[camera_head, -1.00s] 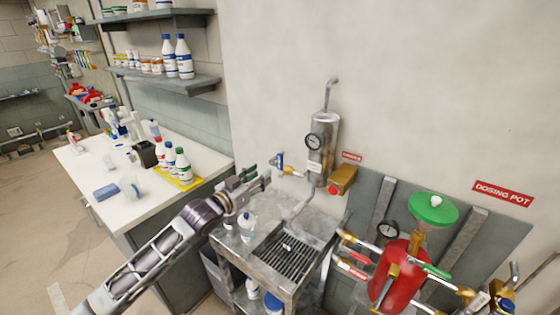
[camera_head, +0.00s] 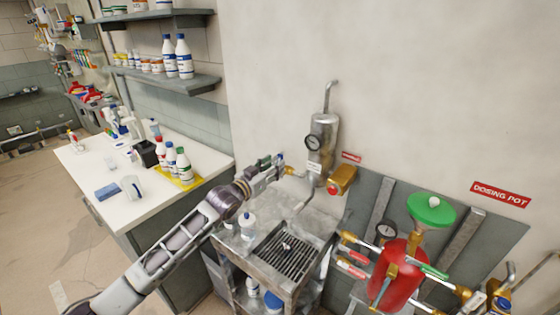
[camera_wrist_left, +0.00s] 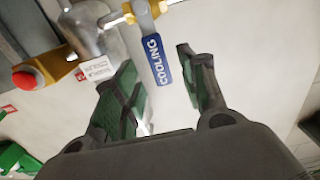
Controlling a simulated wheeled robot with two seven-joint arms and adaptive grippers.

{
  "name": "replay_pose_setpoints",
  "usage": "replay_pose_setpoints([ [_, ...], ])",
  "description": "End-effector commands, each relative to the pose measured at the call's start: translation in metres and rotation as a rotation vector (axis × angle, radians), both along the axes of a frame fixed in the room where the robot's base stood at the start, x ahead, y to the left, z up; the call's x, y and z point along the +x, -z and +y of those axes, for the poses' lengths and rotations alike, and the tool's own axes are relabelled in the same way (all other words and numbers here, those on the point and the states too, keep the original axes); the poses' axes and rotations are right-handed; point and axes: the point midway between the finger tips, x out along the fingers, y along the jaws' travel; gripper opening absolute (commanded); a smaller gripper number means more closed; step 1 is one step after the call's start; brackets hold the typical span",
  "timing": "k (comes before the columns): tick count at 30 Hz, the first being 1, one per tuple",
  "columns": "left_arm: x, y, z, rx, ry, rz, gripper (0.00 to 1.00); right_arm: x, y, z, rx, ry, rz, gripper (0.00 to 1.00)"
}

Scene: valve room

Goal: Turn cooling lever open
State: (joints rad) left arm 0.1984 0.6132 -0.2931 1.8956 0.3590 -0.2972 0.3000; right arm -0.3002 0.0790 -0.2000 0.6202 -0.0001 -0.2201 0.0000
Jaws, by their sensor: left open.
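The blue cooling lever (camera_wrist_left: 157,60), lettered COOLING, hangs from a brass valve (camera_wrist_left: 143,12) in the left wrist view. My left gripper (camera_wrist_left: 168,88) is open, with the lever's free end between its two green-padded fingers and a gap on each side. In the head view, my left gripper (camera_head: 270,164) is beside the brass valve fitting (camera_head: 289,171), left of the metal cylinder, and hides most of the lever. My right gripper is in neither view.
The metal cylinder (camera_head: 322,140) with a gauge stands against the wall, with a brass box with a red button (camera_head: 341,180) beside it. The metal sink stand (camera_head: 285,248) is below. The red dosing pot (camera_head: 398,275) stands at right. White counter (camera_head: 85,165) at left.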

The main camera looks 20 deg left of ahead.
Motion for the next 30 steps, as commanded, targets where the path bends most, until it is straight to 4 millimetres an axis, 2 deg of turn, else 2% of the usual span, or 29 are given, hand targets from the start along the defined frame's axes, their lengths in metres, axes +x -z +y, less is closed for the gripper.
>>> replay_pose_setpoints([
  [15, 0.036, -0.001, -0.013, 0.001, 0.001, 0.000, 0.42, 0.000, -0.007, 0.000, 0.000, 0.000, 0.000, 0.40],
  [30, 0.041, 0.000, -0.015, 0.001, 0.001, 0.000, 0.42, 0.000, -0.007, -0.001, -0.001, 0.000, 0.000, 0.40],
])
